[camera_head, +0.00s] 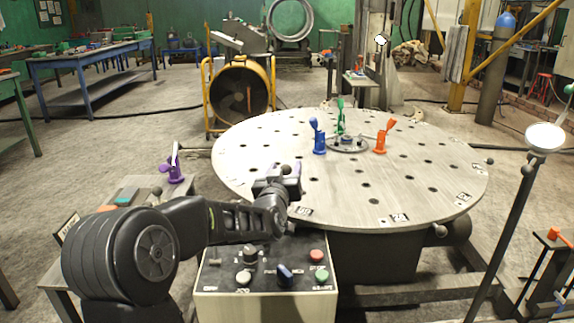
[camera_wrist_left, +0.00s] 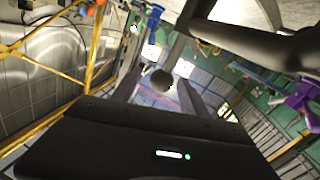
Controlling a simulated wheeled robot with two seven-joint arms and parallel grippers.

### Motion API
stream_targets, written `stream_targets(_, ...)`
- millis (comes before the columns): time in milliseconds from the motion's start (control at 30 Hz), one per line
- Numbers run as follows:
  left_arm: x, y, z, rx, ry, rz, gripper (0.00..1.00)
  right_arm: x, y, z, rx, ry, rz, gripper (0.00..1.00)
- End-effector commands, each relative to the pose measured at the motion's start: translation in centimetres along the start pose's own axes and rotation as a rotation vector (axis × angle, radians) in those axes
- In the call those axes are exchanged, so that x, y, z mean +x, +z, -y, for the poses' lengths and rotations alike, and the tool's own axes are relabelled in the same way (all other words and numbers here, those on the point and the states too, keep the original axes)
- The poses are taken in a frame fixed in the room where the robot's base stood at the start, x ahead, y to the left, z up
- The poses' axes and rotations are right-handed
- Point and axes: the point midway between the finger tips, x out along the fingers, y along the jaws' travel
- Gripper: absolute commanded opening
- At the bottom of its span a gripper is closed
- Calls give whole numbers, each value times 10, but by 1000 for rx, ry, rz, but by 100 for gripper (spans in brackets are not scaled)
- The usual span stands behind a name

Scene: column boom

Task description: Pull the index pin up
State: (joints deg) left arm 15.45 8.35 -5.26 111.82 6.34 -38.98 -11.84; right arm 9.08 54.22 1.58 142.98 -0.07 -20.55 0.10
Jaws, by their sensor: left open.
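A dark round ball knob (camera_head: 285,169), which looks like the top of the index pin, shows at the near left rim of the round turntable (camera_head: 350,190). It also shows in the left wrist view (camera_wrist_left: 162,80), between the two fingers. My left gripper (camera_head: 288,176) is at this knob, its fingers apart on either side. In the left wrist view my left gripper (camera_wrist_left: 161,92) is open around the knob; I cannot tell whether a finger touches it. The pin's shaft and socket are hidden by the gripper. My right gripper is not in view.
Blue (camera_head: 319,138), green (camera_head: 340,118) and orange (camera_head: 382,137) clamps stand around the turntable's hub. A control box (camera_head: 265,268) with knobs and buttons stands in front, below my left forearm. A purple clamp (camera_head: 174,168) is at left. A lamp (camera_head: 545,138) stands at right.

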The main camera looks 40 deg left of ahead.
Motion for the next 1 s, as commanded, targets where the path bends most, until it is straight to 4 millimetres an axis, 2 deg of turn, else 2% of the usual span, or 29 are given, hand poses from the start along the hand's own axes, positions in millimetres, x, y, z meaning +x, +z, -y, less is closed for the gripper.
stream_targets(100,-21,-1,0,-1,0,-2,52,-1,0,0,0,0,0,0)
stream_targets(300,-39,-1,0,1,0,-2,52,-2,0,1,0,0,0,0)
stream_targets(867,-40,-1,0,1,0,-2,52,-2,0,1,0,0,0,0)
stream_targets(1000,-40,-12,-2,1,0,-2,52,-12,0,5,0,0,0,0)
